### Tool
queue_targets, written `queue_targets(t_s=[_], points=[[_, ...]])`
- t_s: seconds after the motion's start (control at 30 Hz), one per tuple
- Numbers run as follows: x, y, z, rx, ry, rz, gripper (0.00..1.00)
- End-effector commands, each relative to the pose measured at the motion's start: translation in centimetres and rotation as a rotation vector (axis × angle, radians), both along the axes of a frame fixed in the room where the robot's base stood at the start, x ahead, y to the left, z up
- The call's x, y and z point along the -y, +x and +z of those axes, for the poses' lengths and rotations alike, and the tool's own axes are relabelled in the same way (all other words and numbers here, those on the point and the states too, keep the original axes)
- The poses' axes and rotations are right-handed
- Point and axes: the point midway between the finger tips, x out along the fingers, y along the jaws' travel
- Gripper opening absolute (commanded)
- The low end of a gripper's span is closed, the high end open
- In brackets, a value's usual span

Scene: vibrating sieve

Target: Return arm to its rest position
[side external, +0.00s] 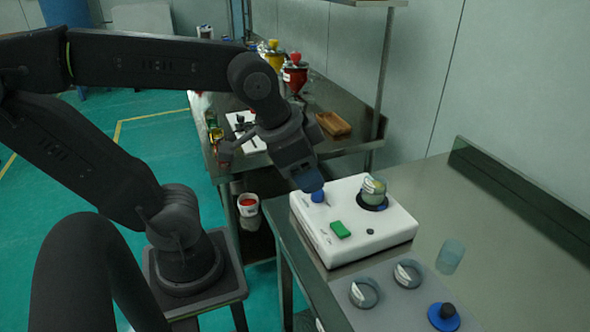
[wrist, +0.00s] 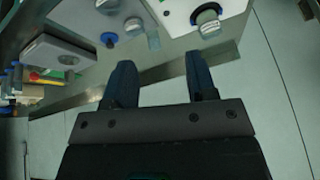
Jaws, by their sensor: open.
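My gripper (side external: 306,178) points down in the side view, at the left end of the white sieve machine (side external: 384,231). Its blue fingertips overlap the machine's back left corner, near a small blue knob (side external: 318,196); I cannot tell the height between them. In the wrist view my gripper (wrist: 161,82) has its two dark fingers apart with nothing between them. A clear container with pale contents (side external: 374,187) stands upright on the machine's dark round seat. A green button (side external: 340,229) is on the machine's front.
A grey plate (side external: 386,312) on the steel table holds two ring-like parts (side external: 364,292) and a blue disc with a black knob (side external: 443,316). A clear cup (side external: 450,256) stands behind them. Another bench with funnels (side external: 295,76) and a brown tray (side external: 333,124) is behind.

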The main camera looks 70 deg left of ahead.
Motion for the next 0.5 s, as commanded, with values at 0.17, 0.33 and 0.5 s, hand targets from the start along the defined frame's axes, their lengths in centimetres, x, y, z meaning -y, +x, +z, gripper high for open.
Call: queue_targets(t_s=[0.17,0.33,0.5], points=[[-0.8,-1.6,-0.6,0.027,-0.096,0.213,0.52],[-0.9,-1.7,-0.7,0.028,-0.111,0.244,0.52],[-0.9,-1.7,-0.7,0.028,-0.11,0.242,0.52]])
